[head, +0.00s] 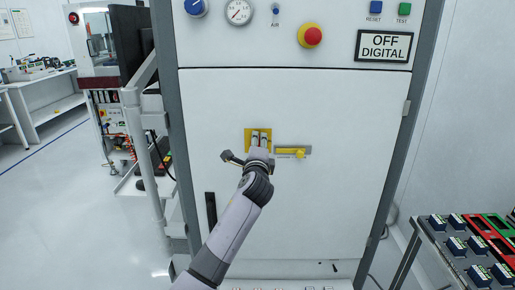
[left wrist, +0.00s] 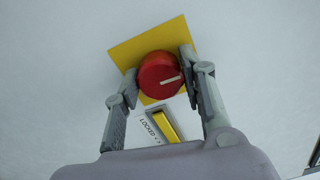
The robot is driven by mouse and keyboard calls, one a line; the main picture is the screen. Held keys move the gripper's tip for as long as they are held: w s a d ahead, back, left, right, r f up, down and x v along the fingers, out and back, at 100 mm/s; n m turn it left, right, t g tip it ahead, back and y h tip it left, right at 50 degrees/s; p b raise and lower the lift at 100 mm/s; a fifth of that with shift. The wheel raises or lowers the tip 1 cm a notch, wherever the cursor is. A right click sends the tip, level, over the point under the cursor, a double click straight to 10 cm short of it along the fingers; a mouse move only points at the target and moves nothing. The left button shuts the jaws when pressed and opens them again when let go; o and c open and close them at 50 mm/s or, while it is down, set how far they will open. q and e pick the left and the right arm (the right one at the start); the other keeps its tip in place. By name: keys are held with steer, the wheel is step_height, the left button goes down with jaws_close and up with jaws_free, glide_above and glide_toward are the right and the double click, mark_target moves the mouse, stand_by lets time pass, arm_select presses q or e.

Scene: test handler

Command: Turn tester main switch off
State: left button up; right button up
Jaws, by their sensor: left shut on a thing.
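The tester main switch is a red round knob (left wrist: 157,78) with a white mark, on a square yellow plate (left wrist: 135,48). In the wrist view the mark points right and slightly up. My left gripper (left wrist: 159,68) is shut on the knob, one finger on each side. In the head view the left gripper (head: 260,138) is at the yellow plate (head: 248,143) on the white cabinet front (head: 330,200); it hides the knob there. The right gripper is not in view.
A yellow latch (head: 300,153) sits just right of the plate; its label reads LOCKED in the wrist view. Above are a red emergency button (head: 311,36), a gauge (head: 239,12) and a sign (head: 384,46) reading OFF DIGITAL. A rack of trays (head: 470,250) stands lower right.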

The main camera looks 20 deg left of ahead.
arm_select(q)
steer(key=shift+n, duration=0.3)
steer(key=o, duration=1.2)
steer(key=shift+c, duration=0.2)
steer(key=v, duration=1.2)
